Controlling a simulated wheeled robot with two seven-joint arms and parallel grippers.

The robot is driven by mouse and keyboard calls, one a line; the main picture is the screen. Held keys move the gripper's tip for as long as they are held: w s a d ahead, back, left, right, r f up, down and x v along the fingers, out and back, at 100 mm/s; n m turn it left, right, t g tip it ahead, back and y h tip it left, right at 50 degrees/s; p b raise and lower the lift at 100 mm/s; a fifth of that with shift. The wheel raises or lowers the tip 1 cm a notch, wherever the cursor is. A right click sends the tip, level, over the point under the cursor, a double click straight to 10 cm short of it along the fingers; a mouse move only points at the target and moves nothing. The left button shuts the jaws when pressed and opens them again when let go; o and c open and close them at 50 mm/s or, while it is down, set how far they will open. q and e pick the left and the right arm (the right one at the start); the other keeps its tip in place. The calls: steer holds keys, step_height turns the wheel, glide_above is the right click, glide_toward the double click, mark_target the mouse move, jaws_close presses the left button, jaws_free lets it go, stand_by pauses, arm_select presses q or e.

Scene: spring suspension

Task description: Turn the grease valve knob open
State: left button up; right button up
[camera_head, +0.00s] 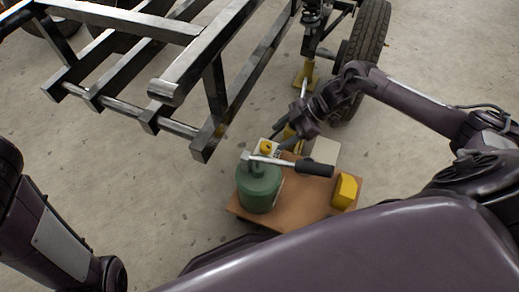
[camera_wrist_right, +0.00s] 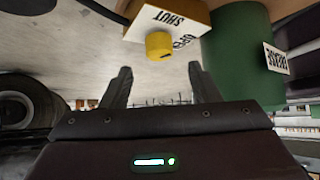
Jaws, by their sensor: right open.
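The yellow grease valve knob (camera_head: 266,147) sits by the green grease pump (camera_head: 259,189) on the cart. In the right wrist view the knob (camera_wrist_right: 159,45) is on a block with a white label plate (camera_wrist_right: 165,22) reading SHUT and a partly hidden OPEN, both upside down. My right gripper (camera_head: 279,137) is just right of the knob in the head view. Its two fingers (camera_wrist_right: 160,70) are open and empty, apart from the knob, which shows beyond and between the tips.
A metal vehicle frame (camera_head: 190,60) stands behind left. A wheel (camera_head: 367,50) stands behind my right arm. The floor left of the cart is clear.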

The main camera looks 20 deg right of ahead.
mark_target(267, 145)
steer(key=b+x, duration=0.3)
steer(key=x, duration=0.2)
steer(key=shift+a+f, duration=0.2)
steer(key=shift+f, duration=0.15)
steer(key=shift+w+a+f+b, duration=0.2)
steer(key=shift+a+f+b, duration=0.15)
steer(key=shift+a, duration=0.15)
